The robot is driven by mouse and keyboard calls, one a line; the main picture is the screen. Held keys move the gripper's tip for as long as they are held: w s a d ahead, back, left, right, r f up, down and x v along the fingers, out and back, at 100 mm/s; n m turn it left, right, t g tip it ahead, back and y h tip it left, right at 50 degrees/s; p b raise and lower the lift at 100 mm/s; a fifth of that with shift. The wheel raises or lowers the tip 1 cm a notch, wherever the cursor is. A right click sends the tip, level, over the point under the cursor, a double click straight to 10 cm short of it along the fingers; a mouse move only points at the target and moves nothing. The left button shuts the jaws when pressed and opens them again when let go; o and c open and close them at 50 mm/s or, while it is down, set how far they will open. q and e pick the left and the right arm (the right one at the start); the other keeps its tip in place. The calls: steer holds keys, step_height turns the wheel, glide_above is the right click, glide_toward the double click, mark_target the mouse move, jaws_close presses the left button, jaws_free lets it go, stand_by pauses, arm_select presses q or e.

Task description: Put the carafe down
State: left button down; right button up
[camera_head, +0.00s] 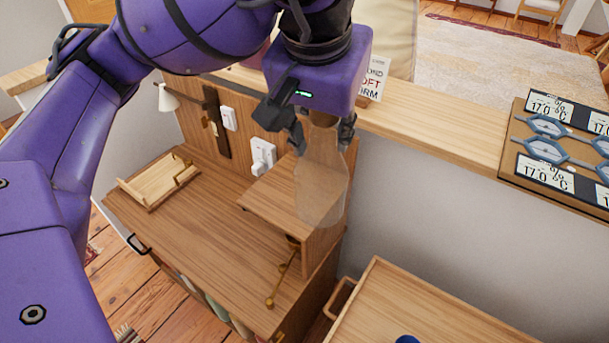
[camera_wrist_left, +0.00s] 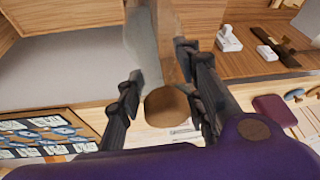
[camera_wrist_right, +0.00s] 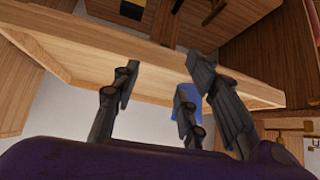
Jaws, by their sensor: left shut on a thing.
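The carafe (camera_head: 322,190) is clear glass with a brown cork-like top. My left gripper (camera_head: 322,130) is shut on its neck and holds it upright, base down. In the head view its body overlaps the right end of a raised wooden shelf (camera_head: 268,196); I cannot tell whether its base touches anything. In the left wrist view the carafe (camera_wrist_left: 150,45) runs away between the two fingers (camera_wrist_left: 163,100), its round brown top nearest the camera. My right gripper (camera_wrist_right: 162,85) shows only in its own wrist view, fingers apart and nothing between them.
A wooden desk (camera_head: 215,235) holds a small tray (camera_head: 155,182) and a brass rod-like piece (camera_head: 281,280). A wooden ledge (camera_head: 440,125) runs behind, with a panel of displays (camera_head: 560,150) at right. A wooden box-like top (camera_head: 420,310) stands front right, with a blue object (camera_head: 407,339).

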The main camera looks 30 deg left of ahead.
arm_select(q)
steer(key=shift+w+a, duration=0.1)
steer(key=shift+w, duration=0.1)
steer(key=w+a+f, duration=0.8)
steer(key=w+f, duration=0.2)
steer(key=f, duration=0.3)
steer(key=shift+a, duration=0.3)
steer(key=c, duration=1.2)
jaws_free()
steer(key=shift+s, duration=0.1)
arm_select(e)
steer(key=shift+s, duration=0.7)
arm_select(q)
steer(key=shift+o, duration=0.2)
